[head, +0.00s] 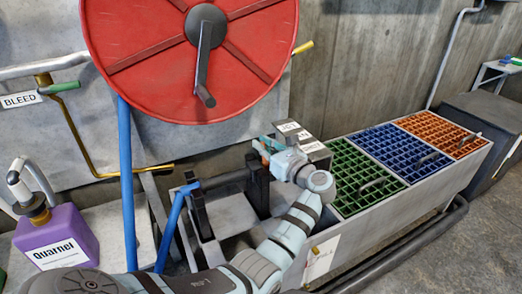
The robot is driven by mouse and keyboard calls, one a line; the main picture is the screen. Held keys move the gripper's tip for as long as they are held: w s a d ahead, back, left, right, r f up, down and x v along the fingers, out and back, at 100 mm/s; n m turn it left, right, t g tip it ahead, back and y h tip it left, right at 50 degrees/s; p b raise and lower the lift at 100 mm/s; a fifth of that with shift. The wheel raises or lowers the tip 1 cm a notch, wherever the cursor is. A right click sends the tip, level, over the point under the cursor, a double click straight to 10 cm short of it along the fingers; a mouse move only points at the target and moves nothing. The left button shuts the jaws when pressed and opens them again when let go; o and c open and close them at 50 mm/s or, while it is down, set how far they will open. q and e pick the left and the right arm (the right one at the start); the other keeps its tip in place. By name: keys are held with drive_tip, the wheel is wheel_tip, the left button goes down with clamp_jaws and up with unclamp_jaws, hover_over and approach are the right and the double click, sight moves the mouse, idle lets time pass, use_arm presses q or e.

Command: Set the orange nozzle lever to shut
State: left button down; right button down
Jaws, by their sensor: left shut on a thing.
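My left gripper (268,148) is at the top of the dark right-hand post of a cradle, beside the small label boxes. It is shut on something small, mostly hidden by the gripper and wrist. A small orange and teal bit shows at the fingertips; it looks like the orange nozzle lever (262,153). The lever's angle cannot be made out. A blue hose (128,190) hangs from the red reel (150,40), and a blue piece (174,222) rises to the left post (194,207). My right gripper is out of view.
A grey trough with green (358,165), blue (404,143) and orange (440,128) grates runs to the right. A purple Quarnel jug (62,238) stands at left. A brass pipe (85,150) with a green handle hangs beside the BLEED label (20,100).

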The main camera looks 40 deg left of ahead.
use_arm(q)
drive_tip(key=shift+s+d+r+n+t+y, duration=0.15)
drive_tip(key=shift+d+y, duration=0.1)
drive_tip(key=shift+y, duration=0.2)
drive_tip(key=shift+s+d+f+n+t+y, duration=0.1)
drive_tip(key=shift+s+d+t+y, duration=0.15)
drive_tip(key=shift+y, duration=0.25)
drive_tip(key=shift+s+d+r+n+t+y, duration=0.1)
drive_tip(key=shift+d+y, duration=0.2)
drive_tip(key=shift+y, duration=0.15)
drive_tip(key=c, duration=1.6)
unclamp_jaws()
drive_tip(key=shift+c, duration=0.2)
drive_tip(key=v, duration=0.7)
drive_tip(key=shift+d, duration=0.3)
